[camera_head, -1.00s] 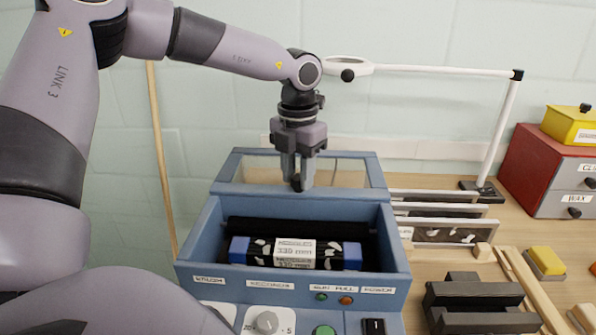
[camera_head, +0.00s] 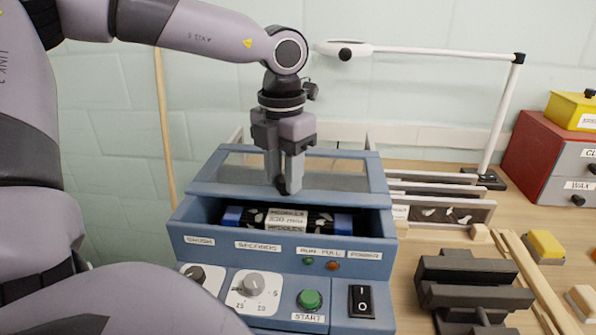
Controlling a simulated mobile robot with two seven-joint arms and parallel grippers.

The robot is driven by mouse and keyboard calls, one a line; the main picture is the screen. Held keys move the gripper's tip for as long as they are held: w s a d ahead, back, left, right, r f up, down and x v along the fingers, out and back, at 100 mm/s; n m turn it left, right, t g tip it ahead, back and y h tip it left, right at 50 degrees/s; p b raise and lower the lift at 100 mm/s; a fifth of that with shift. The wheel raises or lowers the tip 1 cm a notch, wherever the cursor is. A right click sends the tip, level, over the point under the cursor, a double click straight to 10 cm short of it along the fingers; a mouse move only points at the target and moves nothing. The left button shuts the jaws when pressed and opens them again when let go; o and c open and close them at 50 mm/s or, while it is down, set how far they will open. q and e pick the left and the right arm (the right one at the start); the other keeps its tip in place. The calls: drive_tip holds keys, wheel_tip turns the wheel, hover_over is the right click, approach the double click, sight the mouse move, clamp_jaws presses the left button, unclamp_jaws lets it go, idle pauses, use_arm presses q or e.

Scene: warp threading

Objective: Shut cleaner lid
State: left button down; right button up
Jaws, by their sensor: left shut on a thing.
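The blue cleaner (camera_head: 240,262) stands at the centre with its front panel facing me. Its lid (camera_head: 349,174), a blue frame with a clear pane, covers the back part of the opening. The front part is open and shows a black patterned roll with blue ends (camera_head: 322,222) and a white label. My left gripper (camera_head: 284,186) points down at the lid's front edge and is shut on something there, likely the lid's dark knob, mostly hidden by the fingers. My right gripper is not in view.
A white lamp arm (camera_head: 440,53) stands behind on the right. Framed panels (camera_head: 445,210) stand beside the cleaner. A dark grey block fixture (camera_head: 465,280), yellow block (camera_head: 545,245) and red drawer box (camera_head: 545,155) are at the right.

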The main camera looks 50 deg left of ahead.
use_arm(q)
drive_tip(key=b, duration=0.2)
hover_over(276, 231)
drive_tip(key=w+a, duration=0.1)
drive_tip(key=shift+w, duration=0.15)
drive_tip(key=shift+s+d+b, duration=0.4)
drive_tip(key=shift+s, duration=0.1)
drive_tip(key=c, duration=0.8)
unclamp_jaws()
drive_tip(key=shift+s+d, duration=0.1)
drive_tip(key=shift+o, duration=0.2)
wheel_tip(276, 231, up, 7)
drive_tip(key=shift+r, duration=0.15)
